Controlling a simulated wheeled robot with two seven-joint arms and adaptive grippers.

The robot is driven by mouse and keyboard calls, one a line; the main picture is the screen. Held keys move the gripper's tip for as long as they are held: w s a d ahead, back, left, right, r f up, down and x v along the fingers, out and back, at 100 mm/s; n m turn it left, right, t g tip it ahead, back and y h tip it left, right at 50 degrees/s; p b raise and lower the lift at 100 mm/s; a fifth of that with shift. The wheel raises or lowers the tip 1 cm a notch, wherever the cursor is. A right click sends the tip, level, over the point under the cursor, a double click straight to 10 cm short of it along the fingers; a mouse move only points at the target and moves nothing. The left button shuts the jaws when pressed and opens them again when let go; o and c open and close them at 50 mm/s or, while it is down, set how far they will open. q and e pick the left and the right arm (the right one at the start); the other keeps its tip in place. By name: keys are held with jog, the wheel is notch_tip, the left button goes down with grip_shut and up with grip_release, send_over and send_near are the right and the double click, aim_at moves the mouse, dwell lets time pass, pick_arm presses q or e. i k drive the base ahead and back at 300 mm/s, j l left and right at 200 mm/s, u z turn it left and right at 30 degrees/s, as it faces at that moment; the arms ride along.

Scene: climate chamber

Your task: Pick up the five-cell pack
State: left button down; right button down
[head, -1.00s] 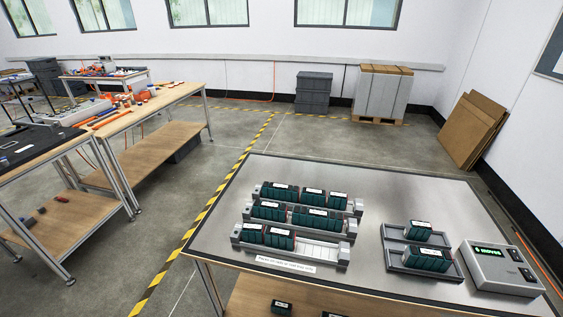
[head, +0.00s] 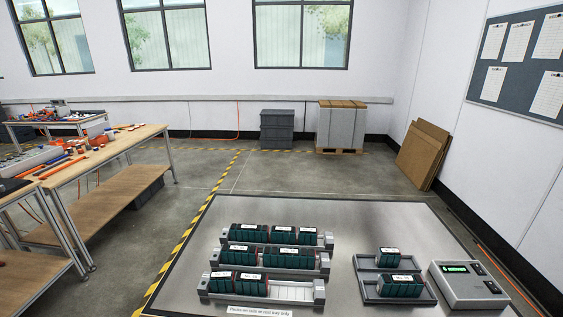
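Dark green cell packs with white labels sit in three grey racks on the metal-topped table. The back rack (head: 328,238) holds packs of differing length, including a long one (head: 249,234). The middle rack (head: 324,262) holds a shorter pack (head: 244,256) and a longer one (head: 289,258). The front rack (head: 319,290) holds two packs (head: 221,283) at its left, with bare slots at its right. Two more packs, a small one (head: 389,259) and a longer one (head: 400,287), lie in grey trays (head: 371,289). Cell counts are too small to read. Neither gripper is in view.
A grey device (head: 465,288) with a green display stands right of the trays. A white label strip (head: 258,311) lies before the front rack. The table (head: 345,218) is clear behind the racks. Workbenches (head: 108,150) stand at left; floor between is open.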

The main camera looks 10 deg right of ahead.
aim_at(407, 285)
jog(key=z, duration=1.5)
